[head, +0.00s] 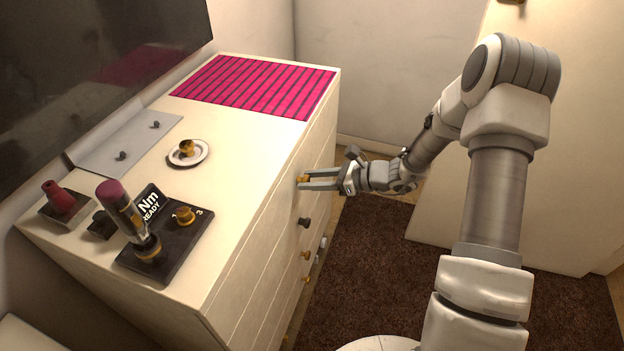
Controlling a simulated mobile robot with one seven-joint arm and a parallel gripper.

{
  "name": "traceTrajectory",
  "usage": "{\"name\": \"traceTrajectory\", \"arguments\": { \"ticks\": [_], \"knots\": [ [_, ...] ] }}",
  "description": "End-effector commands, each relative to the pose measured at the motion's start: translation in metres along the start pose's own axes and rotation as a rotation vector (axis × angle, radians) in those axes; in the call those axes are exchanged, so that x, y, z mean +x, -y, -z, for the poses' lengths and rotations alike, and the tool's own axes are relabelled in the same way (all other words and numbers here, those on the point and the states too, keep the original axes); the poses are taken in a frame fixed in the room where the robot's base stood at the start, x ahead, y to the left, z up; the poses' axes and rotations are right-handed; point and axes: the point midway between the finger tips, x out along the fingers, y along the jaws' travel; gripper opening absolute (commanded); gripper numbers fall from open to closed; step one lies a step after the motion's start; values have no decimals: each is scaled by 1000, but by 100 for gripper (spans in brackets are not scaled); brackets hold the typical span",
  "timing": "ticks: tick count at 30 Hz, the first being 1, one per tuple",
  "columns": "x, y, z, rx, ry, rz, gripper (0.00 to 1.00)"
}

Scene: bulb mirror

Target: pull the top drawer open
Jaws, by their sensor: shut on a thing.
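The cream chest of drawers (262,225) stands at the middle left, its front facing right. Its top drawer (282,200) runs just under the top edge, and I see no clear gap around it. A brass-coloured knob (302,179) sticks out near the upper edge of the front. My gripper (304,183) reaches in from the right and is shut on this knob, one finger on each side. The fingers partly hide the knob and the front behind it.
Other knobs (305,222) stick out lower on the front. On top are a striped pink mat (258,86), a saucer (203,152) with a brass piece, a black stand (193,236) with a tool, and a grey panel (100,155). A brown rug (365,270) covers the clear floor at right.

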Motion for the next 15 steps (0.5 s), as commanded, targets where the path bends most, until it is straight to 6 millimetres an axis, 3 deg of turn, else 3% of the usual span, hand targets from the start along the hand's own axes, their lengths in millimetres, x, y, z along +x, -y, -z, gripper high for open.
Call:
{"name": "traceTrajectory", "arguments": {
  "ticks": [2, 15],
  "knots": [
    [0, 0, 0, 0, 0, 0, 0],
    [0, 0, 0, 0, 0, 0, 0]
  ]
}}
